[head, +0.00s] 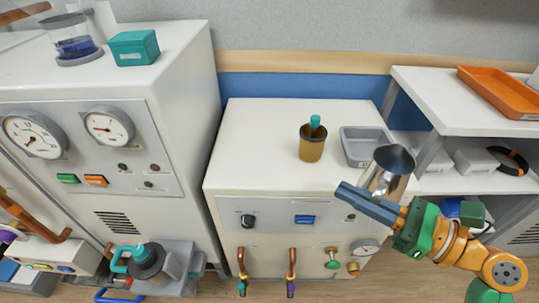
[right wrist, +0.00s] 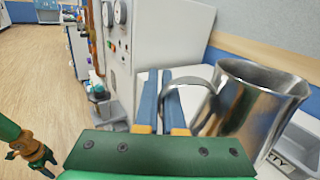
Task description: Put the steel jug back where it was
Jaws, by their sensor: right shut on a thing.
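The steel jug (head: 388,172) is shiny and widens at its top. It is held in the air in front of the right part of the white cabinet (head: 265,170), near the shelf unit. My right gripper (head: 360,197) has its blue fingers shut on the jug. In the right wrist view the jug (right wrist: 250,105) stands to the right of the fingers (right wrist: 175,95), with its curved handle at them. The jug's lower part is partly hidden by the gripper there.
On the cabinet top stand an amber container (head: 312,148) with a teal piece and a grey tray (head: 362,147); its front left is bare. The shelf unit (head: 440,110) at right carries an orange tray (head: 500,92). A tall gauge cabinet (head: 178,100) stands at left.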

